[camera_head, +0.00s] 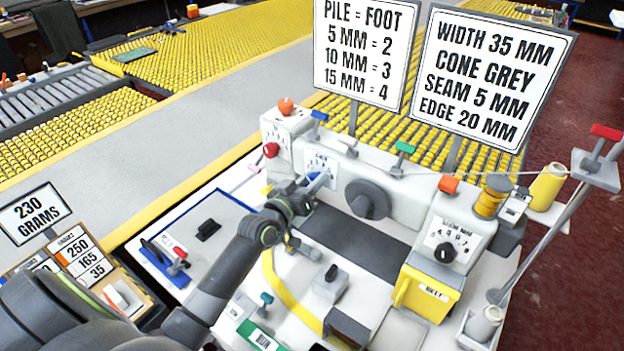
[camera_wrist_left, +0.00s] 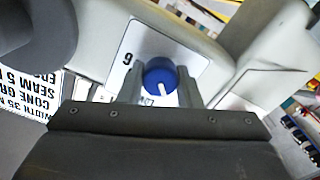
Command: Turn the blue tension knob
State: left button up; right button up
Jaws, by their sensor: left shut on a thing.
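The blue tension knob (camera_wrist_left: 160,77) sits on a white dial plate on the machine. A white pointer line on it points down and slightly right in the left wrist view. My left gripper (camera_wrist_left: 160,84) has one finger on each side of the knob and is shut on it. In the head view my left arm reaches in from the lower left, and the gripper (camera_head: 307,185) is at the dial plate (camera_head: 320,163). There it largely hides the knob. My right gripper is not in view.
A dark grey handwheel (camera_head: 367,199) is right of the knob. A red knob (camera_head: 271,150) and an orange one (camera_head: 286,106) are to the upper left. Two sign boards (camera_head: 489,78) stand behind. A yellow box (camera_head: 428,291) and thread cone (camera_head: 547,187) are to the right.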

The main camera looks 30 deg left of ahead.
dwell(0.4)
pick_arm(q)
jog(key=o, duration=1)
jog(key=s, duration=0.5)
jog(key=s+a, duration=0.1)
jog(key=s, duration=0.5)
jog(key=s+a+b, duration=0.1)
jog(key=s, duration=0.5)
jog(key=shift+s+a, duration=0.15)
jog(key=shift+a, duration=0.05)
